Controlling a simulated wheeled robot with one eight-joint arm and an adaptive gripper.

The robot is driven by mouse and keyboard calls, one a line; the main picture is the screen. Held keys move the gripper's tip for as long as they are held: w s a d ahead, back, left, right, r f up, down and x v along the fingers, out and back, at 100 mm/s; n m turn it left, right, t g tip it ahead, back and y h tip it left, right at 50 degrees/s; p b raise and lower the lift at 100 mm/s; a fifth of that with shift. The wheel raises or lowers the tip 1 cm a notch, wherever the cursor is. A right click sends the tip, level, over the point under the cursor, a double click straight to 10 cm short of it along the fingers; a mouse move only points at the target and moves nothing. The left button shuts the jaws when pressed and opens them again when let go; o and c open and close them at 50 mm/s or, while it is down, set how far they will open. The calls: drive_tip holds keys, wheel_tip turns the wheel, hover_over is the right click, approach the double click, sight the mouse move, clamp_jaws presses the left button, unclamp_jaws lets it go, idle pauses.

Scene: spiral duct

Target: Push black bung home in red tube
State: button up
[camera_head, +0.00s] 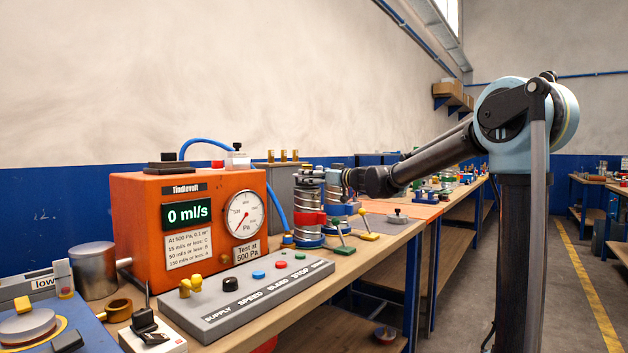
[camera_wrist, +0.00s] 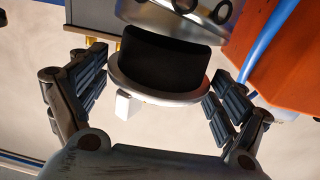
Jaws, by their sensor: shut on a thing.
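In the wrist view the black bung (camera_wrist: 165,62) is a short black plug on a pale round flange with a small white tab below. The fingers of my gripper (camera_wrist: 155,95) stand on both sides of the flange, shut on it. The bung's black end faces a grey metal part at the top of the picture; whether they touch I cannot tell. In the head view my gripper (camera_head: 348,181) is beside the upright ducts, and the bung is not clearly visible. A ribbed spiral duct with a red band (camera_head: 310,219) stands on the bench; I cannot tell which tube is the red one.
An orange test box (camera_head: 150,215) reading 0 ml/s stands left of the ducts, with a grey control panel (camera_head: 245,295) before it. A blue hose (camera_head: 274,208) runs behind. Small yellow- and green-handled clamps (camera_head: 343,250) stand close right of the duct.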

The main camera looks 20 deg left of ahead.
drive_tip(key=shift+f, duration=2.2)
idle(0.5)
drive_tip(key=o, duration=1.1)
drive_tip(key=shift+c, duration=0.2)
drive_tip(key=v, duration=1.2)
